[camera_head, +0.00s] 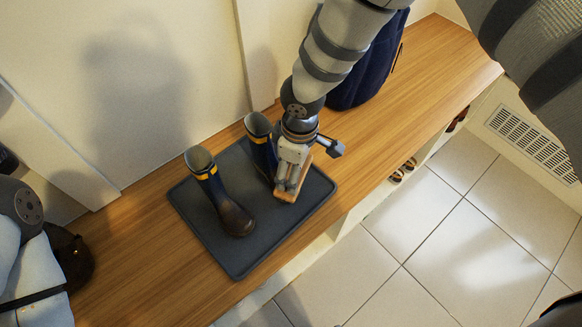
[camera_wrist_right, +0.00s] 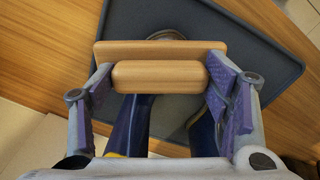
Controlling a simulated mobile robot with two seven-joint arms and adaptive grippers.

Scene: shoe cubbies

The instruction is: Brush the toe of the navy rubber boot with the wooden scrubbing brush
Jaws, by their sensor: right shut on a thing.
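Two navy rubber boots with yellow bands and brown toes stand on a dark grey tray (camera_head: 240,264). One boot (camera_head: 214,193) is in clear view at left; the other (camera_head: 259,143) is partly hidden by my right gripper. My right gripper (camera_head: 288,186) is shut on the wooden scrubbing brush (camera_head: 285,195), above that boot's front. In the right wrist view, the brush (camera_wrist_right: 160,74) sits between the purple finger pads, and a bit of brown toe (camera_wrist_right: 168,35) shows beyond it. I cannot tell whether the bristles touch. My left gripper is not in view.
The tray lies on a wooden bench (camera_head: 148,240) against a pale wall. A dark blue bag (camera_head: 366,78) stands behind my right arm. A dark brown object (camera_head: 72,257) is at left. Shoes (camera_head: 404,170) sit in cubbies under the bench. Tiled floor is clear in front.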

